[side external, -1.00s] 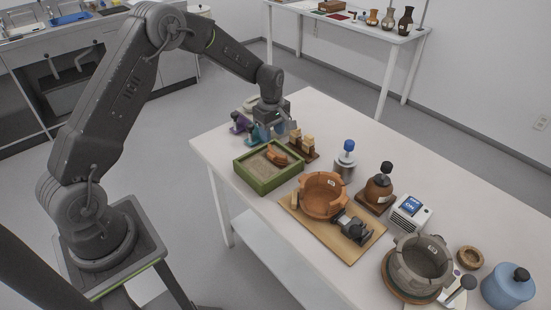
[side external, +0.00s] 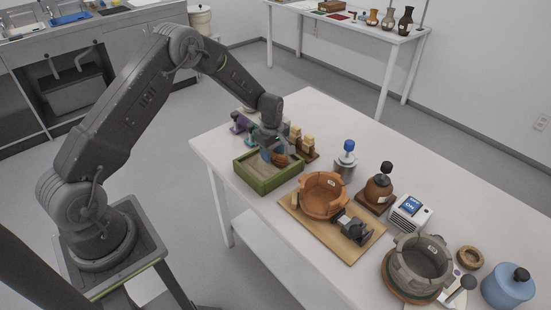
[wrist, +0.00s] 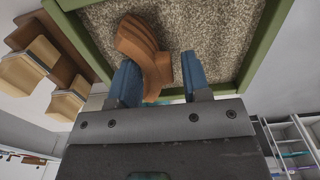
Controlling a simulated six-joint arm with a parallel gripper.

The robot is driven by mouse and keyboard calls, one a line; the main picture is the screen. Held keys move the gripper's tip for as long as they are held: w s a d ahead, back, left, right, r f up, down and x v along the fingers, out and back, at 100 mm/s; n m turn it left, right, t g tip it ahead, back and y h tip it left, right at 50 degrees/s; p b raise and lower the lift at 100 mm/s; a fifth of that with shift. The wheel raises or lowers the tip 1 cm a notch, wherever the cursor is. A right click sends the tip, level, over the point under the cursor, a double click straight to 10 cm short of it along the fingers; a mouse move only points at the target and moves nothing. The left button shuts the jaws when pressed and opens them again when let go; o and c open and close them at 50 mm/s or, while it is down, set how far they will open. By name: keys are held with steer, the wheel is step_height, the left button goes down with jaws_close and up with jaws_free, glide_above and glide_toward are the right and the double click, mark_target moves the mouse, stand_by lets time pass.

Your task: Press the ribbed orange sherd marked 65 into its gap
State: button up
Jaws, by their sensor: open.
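The ribbed orange sherd (wrist: 140,42) lies on the sand in the green-framed tray (wrist: 75,40). In the wrist view its lower part is between the two blue fingers of my gripper (wrist: 160,82), which are open around it. In the side view the sherd (side external: 281,158) is partly covered by my gripper (side external: 270,155), low over the tray (side external: 268,184). No number is readable on the sherd. An orange bowl (side external: 322,204) with a notched rim and a small pale label stands on a wooden board (side external: 305,230), right of the tray.
A dark clamp-like device (side external: 353,228) sits on the board by the bowl. Wooden blocks on a rack (side external: 307,145) stand close behind the tray.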

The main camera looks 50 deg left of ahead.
mark_target(273, 153)
steer(key=shift+c, duration=0.2)
steer(key=c, duration=0.6)
steer(key=shift+o, duration=0.2)
steer(key=shift+r, duration=3.55)
steer(key=shift+r, duration=0.1)
step_height(273, 153, up, 7)
steer(key=s+d+n, duration=0.1)
steer(key=s+d, duration=0.2)
steer(key=d, duration=0.8)
steer(key=s+d+n, duration=0.1)
steer(key=s+d, duration=0.2)
steer(key=d, duration=0.8)
steer(key=shift+s+d+f, duration=0.1)
steer(key=shift+s+f, duration=0.05)
steer(key=shift+f, duration=1.7)
steer(key=shift+s+f, duration=0.15)
steer(key=shift+f, duration=1.65)
steer(key=shift+s+d+f, duration=0.1)
steer(key=shift+s+f, duration=0.05)
steer(key=shift+f, duration=1.7)
steer(key=shift+w+a+f, duration=0.1)
steer(key=shift+w+f, duration=0.15)
steer(key=shift+f, duration=0.2)
